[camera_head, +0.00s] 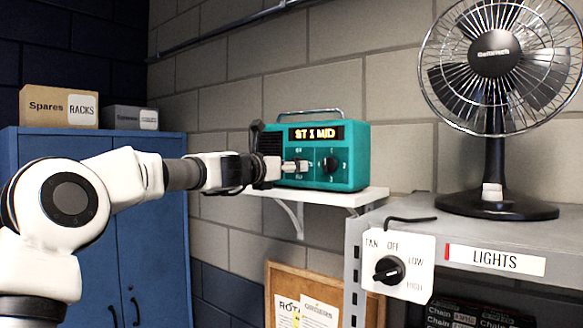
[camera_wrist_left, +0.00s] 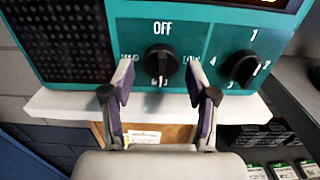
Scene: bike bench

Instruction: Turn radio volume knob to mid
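The teal radio (camera_head: 345,172) sits on a white wall shelf, and its display (camera_head: 317,133) reads "ST 1 MID". In the left wrist view, its black volume knob (camera_wrist_left: 160,62) has "OFF" printed above it and a pale mark at its lower side. The other labels around it are partly hidden or hard to read. The numbered station knob (camera_wrist_left: 240,68) is to its right. My left gripper (camera_head: 292,166) is at the radio's front. In the left wrist view it is open (camera_wrist_left: 160,78), one finger on each side of the volume knob, apart from it. My right gripper is not in view.
The white shelf (camera_head: 361,197) juts out below the radio. A fan (camera_head: 496,60) stands on a grey shelf unit at the right, with a fan switch box (camera_head: 410,275) on its front. A blue cabinet (camera_head: 160,235) with boxes on top stands at the left.

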